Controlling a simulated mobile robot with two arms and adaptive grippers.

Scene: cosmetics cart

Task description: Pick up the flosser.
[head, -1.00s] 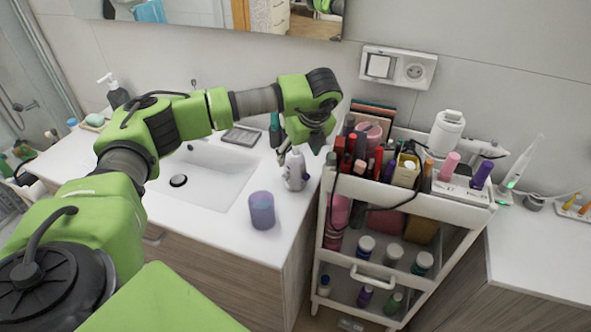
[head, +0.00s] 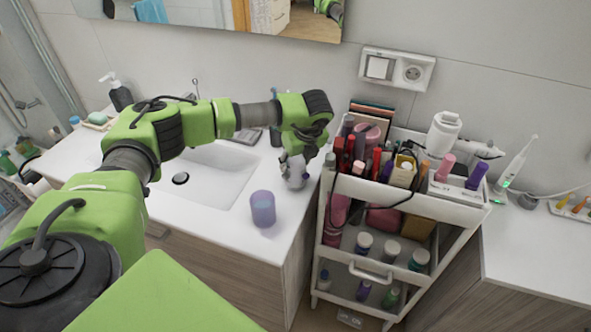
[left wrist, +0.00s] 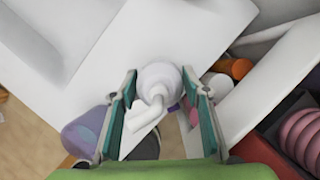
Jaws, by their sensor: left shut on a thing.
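The flosser (head: 296,174) is a small whitish item with a rounded top, at the right end of the sink counter in the head view. In the left wrist view the flosser (left wrist: 157,80) sits between the two fingers, with a spout-like white part pointing down and left. My left gripper (head: 292,158) reaches down over it and is shut on it. Its fingers (left wrist: 159,76) hold it from both sides. The flosser's lower part is largely hidden in the wrist view. It is at counter height; I cannot tell whether its base touches the counter. My right gripper is not in view.
A purple cup (head: 263,209) stands on the counter just in front. The white sink (head: 208,182) is to the left. A crowded cosmetics cart (head: 414,194) stands close to the right of the counter. A toothbrush (head: 520,162) stands on the far right counter.

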